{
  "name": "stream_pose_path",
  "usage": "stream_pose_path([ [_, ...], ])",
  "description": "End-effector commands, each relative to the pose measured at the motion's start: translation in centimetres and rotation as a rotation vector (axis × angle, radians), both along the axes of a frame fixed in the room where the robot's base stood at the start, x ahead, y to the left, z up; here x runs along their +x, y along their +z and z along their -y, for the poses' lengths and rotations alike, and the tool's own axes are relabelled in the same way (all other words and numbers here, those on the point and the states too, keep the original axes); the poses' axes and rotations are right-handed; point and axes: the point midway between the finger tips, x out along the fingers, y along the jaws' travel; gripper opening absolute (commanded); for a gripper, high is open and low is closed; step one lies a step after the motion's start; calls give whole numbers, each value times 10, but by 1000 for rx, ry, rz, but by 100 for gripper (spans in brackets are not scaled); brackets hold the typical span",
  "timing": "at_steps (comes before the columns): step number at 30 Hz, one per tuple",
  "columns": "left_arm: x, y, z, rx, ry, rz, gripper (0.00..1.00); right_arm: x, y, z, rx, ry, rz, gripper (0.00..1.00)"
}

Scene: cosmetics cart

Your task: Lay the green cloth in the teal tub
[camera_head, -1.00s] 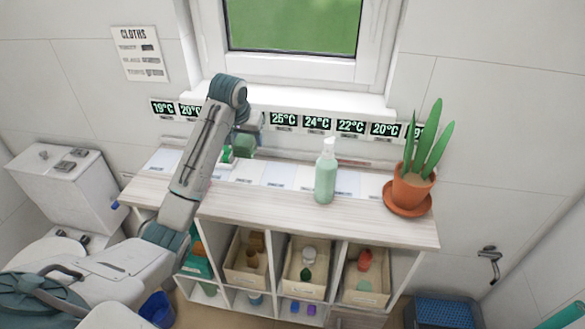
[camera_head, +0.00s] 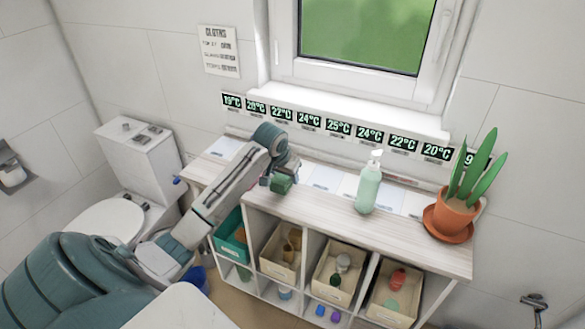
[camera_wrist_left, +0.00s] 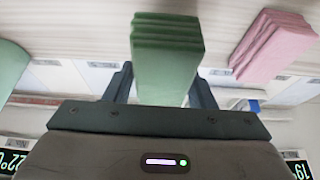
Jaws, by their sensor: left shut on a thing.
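The green cloth (camera_wrist_left: 166,60) is a folded stack between the two fingers of my left gripper (camera_wrist_left: 170,90) in the left wrist view. In the head view my left gripper (camera_head: 283,177) holds the green cloth (camera_head: 281,184) above the left part of the wooden counter; its height over the top is hard to judge. The teal tub (camera_head: 230,246) sits in the left upper compartment of the shelf under the counter, below and to the left of the gripper. My arm partly covers the tub, and its inside shows little. My right gripper is not in view.
A pump bottle (camera_head: 369,188) and a potted plant (camera_head: 456,215) stand on the counter. A pink cloth (camera_wrist_left: 272,45) shows in the left wrist view. Beige bins (camera_head: 280,252) fill the other upper compartments. A toilet (camera_head: 130,190) and a blue bucket (camera_head: 194,278) are at the left.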

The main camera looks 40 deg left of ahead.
Motion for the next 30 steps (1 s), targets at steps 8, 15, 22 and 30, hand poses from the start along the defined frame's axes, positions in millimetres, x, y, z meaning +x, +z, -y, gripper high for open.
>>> stream_pose_path([
  [8,51,-3,-33,-3,2,-1,26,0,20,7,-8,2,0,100],
  [15,68,-7,-46,0,0,0,26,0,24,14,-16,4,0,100],
  [22,67,-34,-45,-1,-1,-4,26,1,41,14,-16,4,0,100],
  [30,68,-43,-46,2,-1,0,26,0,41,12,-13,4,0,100],
])
